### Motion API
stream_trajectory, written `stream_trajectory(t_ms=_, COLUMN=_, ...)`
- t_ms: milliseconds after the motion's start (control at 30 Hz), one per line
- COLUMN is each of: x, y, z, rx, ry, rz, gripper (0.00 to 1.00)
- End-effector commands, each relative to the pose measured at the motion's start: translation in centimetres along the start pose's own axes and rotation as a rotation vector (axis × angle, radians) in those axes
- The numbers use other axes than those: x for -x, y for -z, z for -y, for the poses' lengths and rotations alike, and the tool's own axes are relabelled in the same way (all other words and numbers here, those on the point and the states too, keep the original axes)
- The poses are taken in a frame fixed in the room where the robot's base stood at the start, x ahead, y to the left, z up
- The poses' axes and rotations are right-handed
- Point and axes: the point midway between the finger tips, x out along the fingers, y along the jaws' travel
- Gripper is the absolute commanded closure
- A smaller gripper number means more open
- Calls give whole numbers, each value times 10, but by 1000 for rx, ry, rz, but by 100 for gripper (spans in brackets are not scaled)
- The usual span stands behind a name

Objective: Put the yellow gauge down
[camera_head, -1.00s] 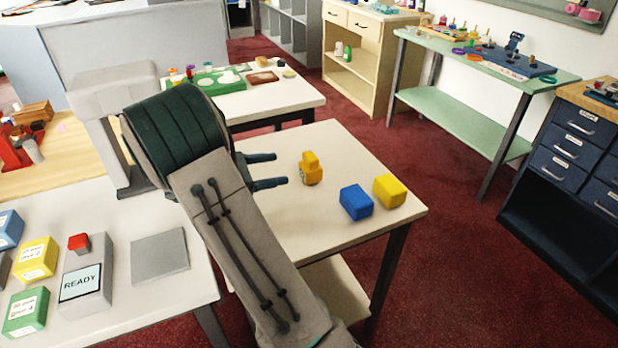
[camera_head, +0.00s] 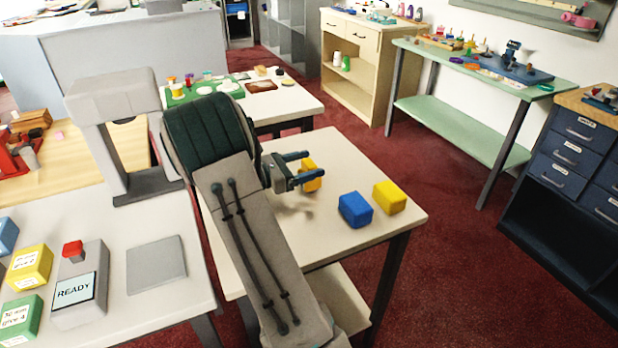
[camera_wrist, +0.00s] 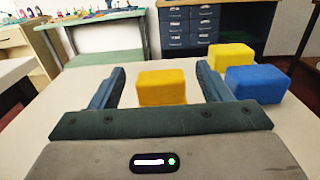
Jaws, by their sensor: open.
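An orange-yellow block-like piece, which I take for the yellow gauge (camera_head: 311,186), stands on the pale table (camera_head: 345,255). My gripper (camera_head: 313,165) partly hides it in the head view. In the wrist view the gauge (camera_wrist: 162,88) shows between my two open fingers (camera_wrist: 158,73), with a gap on each side. The fingers do not visibly touch it. Whether it lies fully between them in depth is hard to tell.
A blue block (camera_head: 355,210) and a brighter yellow block (camera_head: 389,198) stand to the right on the same table. A counter at the left holds a READY box (camera_head: 78,292) and a grey plate (camera_head: 156,264). The table's front part is clear.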

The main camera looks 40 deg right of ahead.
Motion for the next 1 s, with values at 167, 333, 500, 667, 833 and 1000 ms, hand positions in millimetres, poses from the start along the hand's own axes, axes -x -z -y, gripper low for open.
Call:
stream_trajectory(t_ms=167, x=-24, y=1, z=0, rx=0, ry=2, rz=0, gripper=29)
stream_trajectory(t_ms=333, x=-28, y=1, z=0, rx=0, ry=0, rz=0, gripper=29)
stream_trajectory(t_ms=500, x=-28, y=1, z=0, rx=0, ry=1, rz=0, gripper=40)
stream_trajectory(t_ms=667, x=-28, y=1, z=0, rx=0, ry=1, rz=0, gripper=81)
stream_trajectory(t_ms=833, x=-28, y=1, z=0, rx=-1, ry=1, rz=0, gripper=85)
stream_trajectory(t_ms=1000, x=-28, y=-2, z=0, rx=-2, ry=1, rz=0, gripper=85)
